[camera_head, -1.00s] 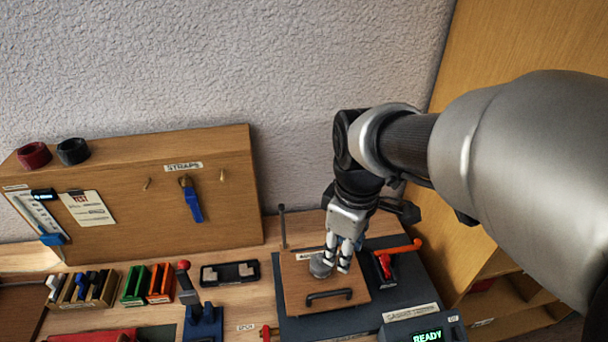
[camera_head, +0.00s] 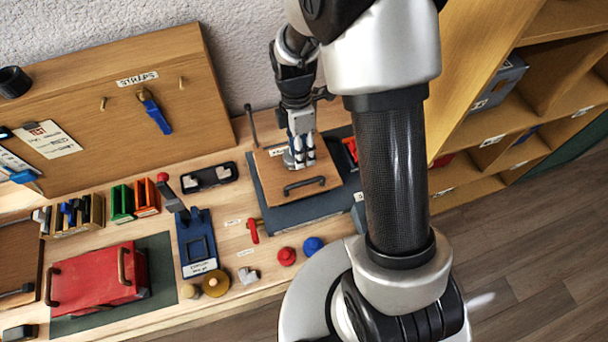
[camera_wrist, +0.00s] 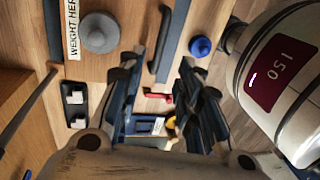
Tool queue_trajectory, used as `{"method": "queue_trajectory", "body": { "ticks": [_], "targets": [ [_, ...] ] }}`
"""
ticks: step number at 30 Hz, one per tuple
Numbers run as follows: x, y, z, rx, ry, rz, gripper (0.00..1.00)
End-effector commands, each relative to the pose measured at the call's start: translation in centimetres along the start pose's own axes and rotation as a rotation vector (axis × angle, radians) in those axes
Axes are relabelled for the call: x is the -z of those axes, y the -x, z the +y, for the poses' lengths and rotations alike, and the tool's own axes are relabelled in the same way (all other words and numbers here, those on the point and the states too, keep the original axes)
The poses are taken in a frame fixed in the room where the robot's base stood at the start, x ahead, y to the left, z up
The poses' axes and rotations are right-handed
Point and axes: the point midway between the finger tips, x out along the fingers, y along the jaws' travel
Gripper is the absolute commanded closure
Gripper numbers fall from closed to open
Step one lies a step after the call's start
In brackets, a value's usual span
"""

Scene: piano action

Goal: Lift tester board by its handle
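The tester board (camera_head: 268,172) is a flat wooden panel with a black bar handle (camera_head: 304,186) along its near side, lying on a dark grey base. My gripper (camera_head: 298,163) is above the board, just behind the handle in the head view. In the wrist view, my gripper (camera_wrist: 161,62) has its two fingers apart, and the handle (camera_wrist: 168,42) shows between and beyond them. Nothing is held. A round grey weight (camera_wrist: 99,32) sits on the board beside the label "WEIGHT HERE"; my gripper mostly hides it in the head view.
A red knob (camera_head: 287,256) and a blue knob (camera_head: 313,245) stand in front of the base. A red-handled part (camera_head: 253,230) lies to its left. A thin upright post (camera_head: 251,124) rises behind the board. The strap panel (camera_head: 190,100) stands at the back left.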

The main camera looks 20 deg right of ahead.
Motion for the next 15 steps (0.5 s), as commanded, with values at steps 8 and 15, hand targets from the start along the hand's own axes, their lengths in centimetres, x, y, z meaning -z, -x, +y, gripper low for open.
{"method": "queue_trajectory", "body": {
  "ticks": [8, 15],
  "targets": [
    [0.0, -6.3, -0.1, 0.004, -0.001, 0.000, 0.68],
    [0.0, -9.5, 0.0, 0.001, -0.001, 0.000, 0.68]
  ]
}}
